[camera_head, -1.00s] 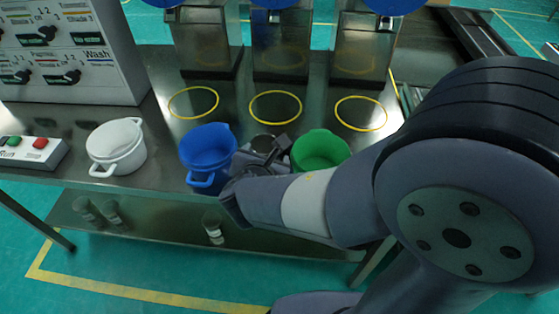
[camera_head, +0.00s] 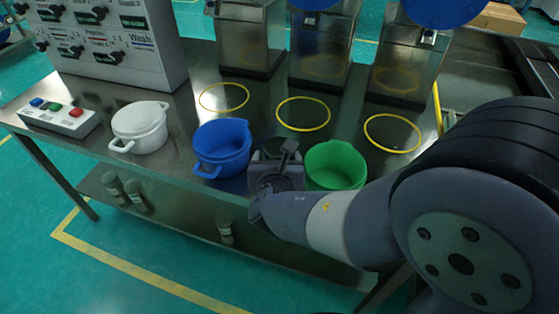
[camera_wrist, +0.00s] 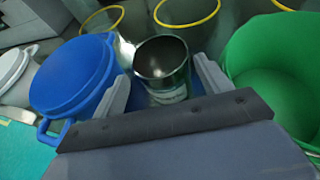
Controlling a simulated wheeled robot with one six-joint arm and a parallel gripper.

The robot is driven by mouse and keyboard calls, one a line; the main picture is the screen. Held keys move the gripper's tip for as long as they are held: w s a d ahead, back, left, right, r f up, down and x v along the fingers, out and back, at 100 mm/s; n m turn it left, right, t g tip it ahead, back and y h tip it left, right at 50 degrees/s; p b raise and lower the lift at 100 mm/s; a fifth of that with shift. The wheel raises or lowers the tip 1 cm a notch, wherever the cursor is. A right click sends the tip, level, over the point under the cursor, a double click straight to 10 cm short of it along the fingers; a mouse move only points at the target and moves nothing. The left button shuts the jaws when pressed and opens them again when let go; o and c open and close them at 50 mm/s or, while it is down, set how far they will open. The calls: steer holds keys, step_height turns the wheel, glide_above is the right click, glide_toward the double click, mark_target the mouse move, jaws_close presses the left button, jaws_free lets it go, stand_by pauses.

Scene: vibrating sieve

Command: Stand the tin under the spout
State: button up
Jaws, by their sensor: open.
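The tin (camera_wrist: 163,68), a small open metal can with a pale label, stands upright on the steel table between the blue pot and the green pot. In the wrist view it lies between the two fingers of my gripper (camera_wrist: 160,92), which are open on either side of it. In the head view my gripper (camera_head: 275,172) reaches over the table's front edge and largely hides the tin. Three metal hopper units stand at the back, one at the middle (camera_head: 322,45). Yellow rings mark the table before them, one at the middle (camera_head: 303,101). Their spouts are not clear.
The blue pot (camera_head: 221,145) is close left of my gripper and the green pot (camera_head: 335,163) close right. A white pot (camera_head: 139,125), a button box (camera_head: 58,117) and a control panel (camera_head: 110,40) stand further left. The ringed spots are empty.

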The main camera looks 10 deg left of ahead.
mark_target(278, 145)
steer(key=x, duration=0.6)
steer(key=shift+d+f+b, duration=0.1)
steer(key=shift+b, duration=0.3)
steer(key=shift+c, duration=0.4)
steer(key=c, duration=0.8)
